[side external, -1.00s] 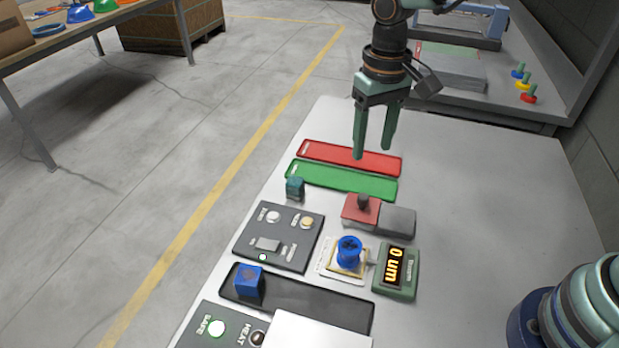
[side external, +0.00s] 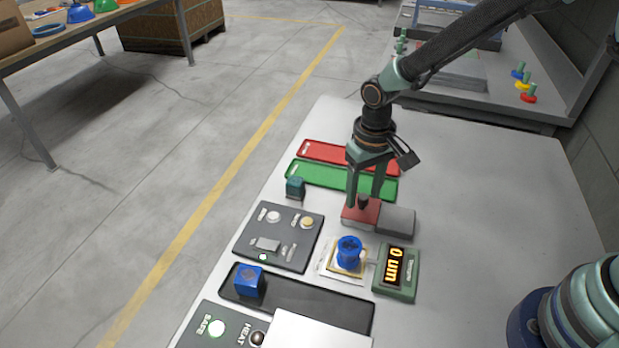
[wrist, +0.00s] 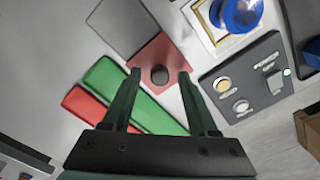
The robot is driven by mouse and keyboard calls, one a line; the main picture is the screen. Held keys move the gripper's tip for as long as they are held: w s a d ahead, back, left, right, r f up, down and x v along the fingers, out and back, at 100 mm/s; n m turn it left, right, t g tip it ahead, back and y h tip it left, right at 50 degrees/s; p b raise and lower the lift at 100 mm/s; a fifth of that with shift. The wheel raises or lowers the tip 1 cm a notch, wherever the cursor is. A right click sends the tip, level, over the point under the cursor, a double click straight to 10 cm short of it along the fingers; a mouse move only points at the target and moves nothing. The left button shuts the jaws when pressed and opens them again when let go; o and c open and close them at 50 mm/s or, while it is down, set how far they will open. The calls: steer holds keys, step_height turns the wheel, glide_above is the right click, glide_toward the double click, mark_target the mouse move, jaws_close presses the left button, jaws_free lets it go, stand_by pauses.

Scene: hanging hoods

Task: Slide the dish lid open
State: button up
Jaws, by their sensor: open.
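The dish lid (side external: 366,217) is a red square plate with a dark round knob (side external: 363,202), and the knob also shows in the wrist view (wrist: 159,75). A grey block (side external: 397,222) adjoins it on the right in the side view; in the wrist view this block (wrist: 117,26) lies at the upper left. My gripper (side external: 365,198) is open, pointing down over the lid. In the wrist view the knob lies between the two fingertips, with a gap on each side. The dish's inside is hidden.
Green (side external: 340,180) and red (side external: 322,154) trays lie behind the lid. A small teal block (side external: 295,187), a button panel (side external: 280,237), a blue knob on a stage (side external: 349,252) and a display reading 0 um (side external: 396,272) stand nearby.

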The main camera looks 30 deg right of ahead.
jaws_close()
stand_by(1.5)
